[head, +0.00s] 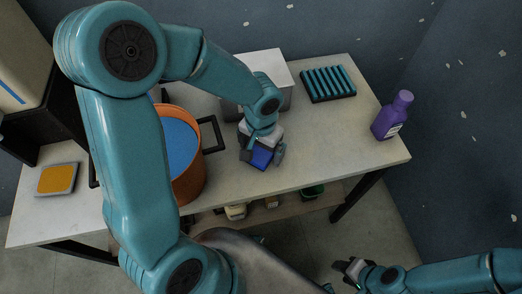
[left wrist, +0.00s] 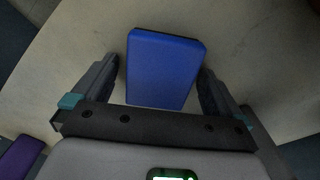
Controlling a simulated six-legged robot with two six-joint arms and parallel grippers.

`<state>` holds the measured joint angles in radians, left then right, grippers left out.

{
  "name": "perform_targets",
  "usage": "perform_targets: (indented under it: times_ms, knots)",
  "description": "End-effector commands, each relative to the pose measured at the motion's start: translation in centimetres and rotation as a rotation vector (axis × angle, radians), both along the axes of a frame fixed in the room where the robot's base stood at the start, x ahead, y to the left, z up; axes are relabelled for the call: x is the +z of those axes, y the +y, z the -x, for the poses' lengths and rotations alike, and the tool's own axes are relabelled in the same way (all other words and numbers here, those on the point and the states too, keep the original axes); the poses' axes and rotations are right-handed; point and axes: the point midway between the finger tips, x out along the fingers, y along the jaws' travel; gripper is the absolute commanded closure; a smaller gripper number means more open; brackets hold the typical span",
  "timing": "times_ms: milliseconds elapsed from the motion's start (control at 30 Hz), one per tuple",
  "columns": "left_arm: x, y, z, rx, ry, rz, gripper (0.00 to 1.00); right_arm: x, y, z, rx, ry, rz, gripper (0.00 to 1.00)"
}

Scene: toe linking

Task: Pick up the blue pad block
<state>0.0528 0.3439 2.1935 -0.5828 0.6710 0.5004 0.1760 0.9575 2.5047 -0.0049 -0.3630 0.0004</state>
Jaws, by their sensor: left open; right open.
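The blue pad block (head: 262,158) lies on the white table near its front edge, partly covered by my left gripper in the head view. In the left wrist view the blue pad block (left wrist: 160,68) is between the two fingers, with a narrow gap at each side. My left gripper (head: 262,160) is open and points down at the block; its fingers also show in the left wrist view (left wrist: 158,85). My right gripper (head: 347,268) is open and empty, low at the right, in front of the table and away from the block.
An orange pot (head: 190,185) with blue contents stands left of the block. A purple bottle (head: 393,115) stands at the table's right end, and a teal ribbed rack (head: 328,84) at the back. An orange-topped pad (head: 57,179) lies far left. The table (head: 335,140) right of the block is clear.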

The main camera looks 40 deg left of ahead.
Motion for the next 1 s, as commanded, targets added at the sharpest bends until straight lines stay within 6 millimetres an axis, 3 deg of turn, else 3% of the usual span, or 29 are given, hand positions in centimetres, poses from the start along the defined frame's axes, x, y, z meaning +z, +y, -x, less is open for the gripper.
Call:
perform_targets:
  times_ms: [300,467,533,567,833,1000]
  knots:
    - [-0.3,0.0,0.0,0.0,-0.001,0.0,0.03,-0.5,0.0,0.0,0.0,0.0,0.0,0.57]
    - [-0.3,0.0,0.0,0.0,0.0,0.0,0.53,-0.4,0.0,0.0,0.0,0.0,0.0,0.57]
    - [-0.3,0.0,0.0,0.0,-0.001,0.0,0.53,-0.4,0.0,0.0,0.0,0.0,0.0,0.57]
    - [-0.3,0.0,0.0,0.0,-0.001,0.0,0.58,-0.4,0.0,0.0,0.0,0.0,0.0,0.57]
    - [0.1,0.0,0.0,0.0,0.0,0.0,0.58,0.1,0.0,0.0,0.0,0.0,0.0,0.57]
    - [2.1,0.0,-0.1,0.002,-0.006,-0.001,0.58,0.6,0.0,0.0,0.0,0.0,0.0,0.57]
